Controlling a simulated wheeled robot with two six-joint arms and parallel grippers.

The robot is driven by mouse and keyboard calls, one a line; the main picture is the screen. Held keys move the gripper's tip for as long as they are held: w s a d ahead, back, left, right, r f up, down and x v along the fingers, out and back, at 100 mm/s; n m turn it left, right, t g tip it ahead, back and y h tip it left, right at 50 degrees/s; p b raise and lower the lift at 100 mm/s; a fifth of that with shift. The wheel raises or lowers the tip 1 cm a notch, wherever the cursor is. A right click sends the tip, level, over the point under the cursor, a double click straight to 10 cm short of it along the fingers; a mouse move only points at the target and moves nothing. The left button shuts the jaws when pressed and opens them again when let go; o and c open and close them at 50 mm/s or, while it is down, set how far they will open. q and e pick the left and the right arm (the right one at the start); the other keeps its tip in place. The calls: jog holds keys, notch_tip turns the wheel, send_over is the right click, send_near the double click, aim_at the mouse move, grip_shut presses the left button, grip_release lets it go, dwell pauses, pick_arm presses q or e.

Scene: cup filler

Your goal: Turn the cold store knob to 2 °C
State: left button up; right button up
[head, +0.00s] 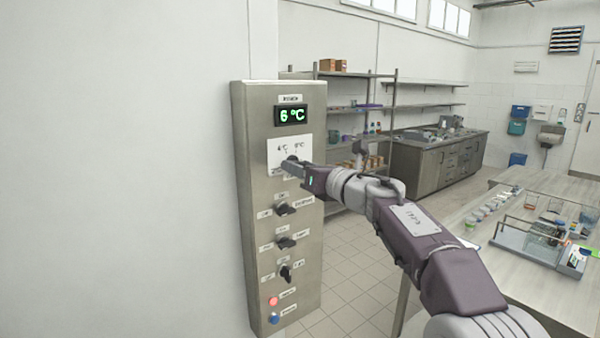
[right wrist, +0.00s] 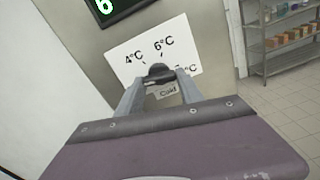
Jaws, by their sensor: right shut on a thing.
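The steel control panel (head: 252,190) stands on the wall, with a green display (head: 291,115) reading 6 °C near its top. The display's lower part also shows in the right wrist view (right wrist: 112,8). Below it is the white scale plate (right wrist: 189,47) with 4 °C, 6 °C and a partly hidden mark at the right. My right gripper (right wrist: 160,84) is shut on the dark cold store knob (right wrist: 160,71), above a "Cold" label (right wrist: 167,90). In the head view my right gripper (head: 294,164) covers most of the knob. My left gripper is not in view.
Below on the panel are several dark knobs (head: 286,209), a red button (head: 273,301) and a blue button (head: 274,319). A bench (head: 535,190) with glassware stands at the right. Shelves (head: 360,105) stand behind. The floor between is clear.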

jog(key=shift+f+n+b, duration=0.1)
jog(key=shift+n+b, duration=0.25)
jog(key=shift+n, duration=0.65)
jog(key=o, duration=1.4)
jog(key=b+v, duration=0.3)
jog(key=v, duration=0.6)
jog(key=shift+b, duration=0.3)
